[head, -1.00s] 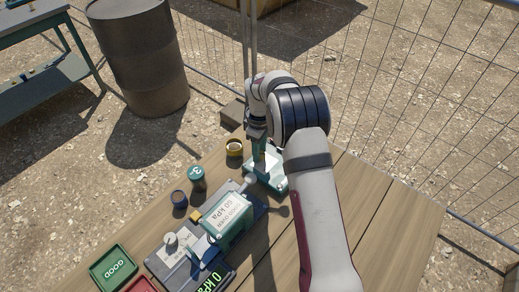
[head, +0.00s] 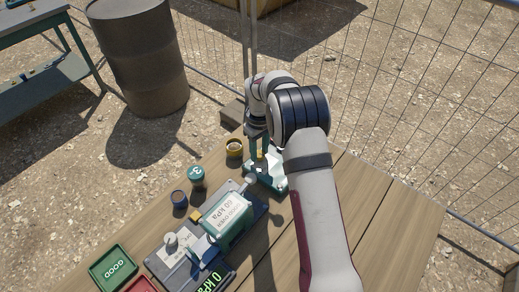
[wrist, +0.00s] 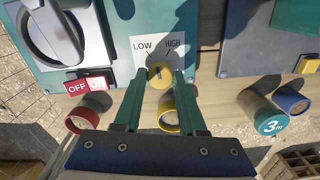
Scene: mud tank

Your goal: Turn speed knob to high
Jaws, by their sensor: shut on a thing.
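The yellow speed knob (wrist: 160,76) sits below a white label (wrist: 158,48) reading LOW at left and HIGH at right, in the wrist view. The label is on a teal panel (wrist: 120,20). My gripper (wrist: 160,80) is shut on the knob, one green finger on each side of it. Which mark the knob points to is too small to tell. In the head view my gripper (head: 262,152) reaches down at the teal device (head: 272,182), and the knob is mostly hidden there.
A large grey rotary switch (wrist: 62,35) and a red OFF plate (wrist: 76,87) are left of the knob. A yellow-rimmed cup (head: 234,148) and a teal jar (head: 197,176) stand nearby. A pressure gauge unit (head: 228,218) and green GOOD tray (head: 114,268) are in front.

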